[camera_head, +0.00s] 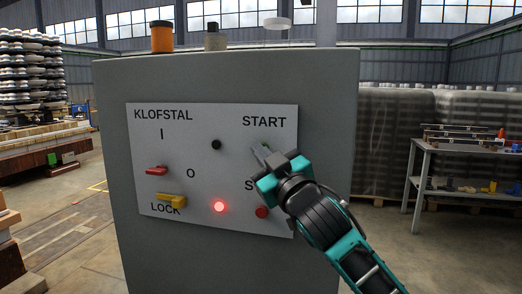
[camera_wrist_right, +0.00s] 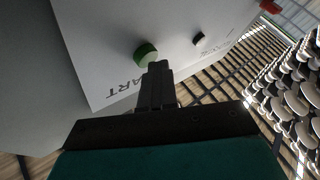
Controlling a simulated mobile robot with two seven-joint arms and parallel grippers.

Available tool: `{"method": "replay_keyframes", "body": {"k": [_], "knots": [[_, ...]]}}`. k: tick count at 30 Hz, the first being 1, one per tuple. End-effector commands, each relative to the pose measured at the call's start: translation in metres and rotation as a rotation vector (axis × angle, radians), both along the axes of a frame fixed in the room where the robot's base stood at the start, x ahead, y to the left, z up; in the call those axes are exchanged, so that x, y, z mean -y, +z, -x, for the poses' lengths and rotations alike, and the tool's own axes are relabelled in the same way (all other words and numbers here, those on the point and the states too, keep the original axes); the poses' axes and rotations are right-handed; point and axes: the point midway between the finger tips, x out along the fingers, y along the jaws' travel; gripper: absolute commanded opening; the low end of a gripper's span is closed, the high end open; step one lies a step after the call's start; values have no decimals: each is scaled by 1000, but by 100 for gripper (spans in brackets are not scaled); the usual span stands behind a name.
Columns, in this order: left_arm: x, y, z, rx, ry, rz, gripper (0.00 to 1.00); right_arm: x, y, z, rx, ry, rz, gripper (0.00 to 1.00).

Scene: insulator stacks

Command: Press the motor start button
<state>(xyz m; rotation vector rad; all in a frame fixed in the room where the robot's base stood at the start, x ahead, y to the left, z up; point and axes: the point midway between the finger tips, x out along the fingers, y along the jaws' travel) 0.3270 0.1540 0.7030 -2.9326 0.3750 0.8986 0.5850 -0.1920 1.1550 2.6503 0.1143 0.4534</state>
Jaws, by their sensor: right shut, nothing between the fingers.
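The grey control cabinet (camera_head: 330,90) carries a white panel (camera_head: 232,150) marked KLOFSTAL, START and LOCK. Under the word START, the button is almost wholly covered by my right gripper (camera_head: 258,151) in the head view. In the right wrist view the green start button (camera_wrist_right: 145,53) shows clearly as a round knob on the panel. My right gripper's closed fingertips (camera_wrist_right: 158,66) are right by its edge, empty; I cannot tell whether they touch it. My left gripper is not in view.
Below sits a red button (camera_head: 261,212), partly beside my gripper. A red light (camera_head: 219,206) glows; a black knob (camera_head: 216,144), red handle (camera_head: 157,170) and yellow handle (camera_head: 171,201) are to the left. A table (camera_head: 465,147) stands right; insulator stacks (camera_head: 38,75) stand left.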

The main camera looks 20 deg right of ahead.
Motion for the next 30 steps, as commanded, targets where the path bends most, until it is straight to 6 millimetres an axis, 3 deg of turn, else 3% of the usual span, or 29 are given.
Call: {"method": "replay_keyframes", "body": {"k": [20,30], "knots": [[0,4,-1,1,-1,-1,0,-10,-1,15,-1,0,-1,0],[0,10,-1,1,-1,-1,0,-29,-1,42,-3,1,-2,0]]}}
